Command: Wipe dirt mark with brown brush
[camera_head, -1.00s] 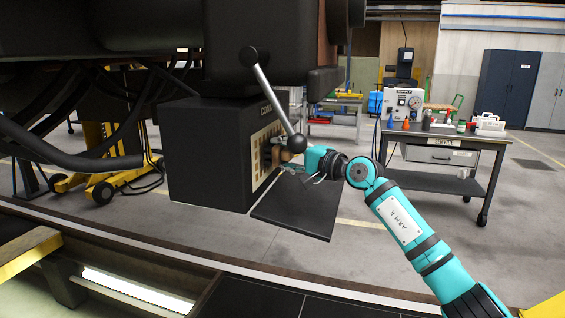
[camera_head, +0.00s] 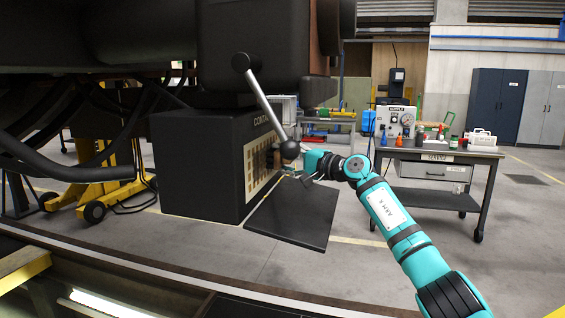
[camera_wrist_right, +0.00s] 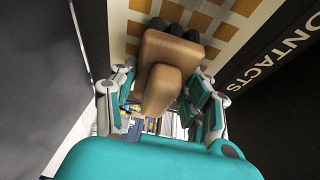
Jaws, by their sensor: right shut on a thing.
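The brown brush (camera_wrist_right: 163,85) is held between the fingers of my right gripper (camera_wrist_right: 162,95) in the right wrist view, with its dark bristles pointing at the contact panel. The cream panel (camera_wrist_right: 245,22) bears tan squares and sits in a black cabinet. In the head view my right gripper (camera_head: 312,168) is at the panel (camera_head: 258,165) on the cabinet's right side, partly behind the lever's ball. I cannot tell whether the bristles touch the panel. I cannot make out the dirt mark. My left gripper is out of view.
A lever (camera_head: 266,103) with a black ball slants in front of the panel. A black flap (camera_head: 292,215) juts out below it. A service table (camera_head: 440,155) with bottles and a supply unit stands to the right. Open floor lies between.

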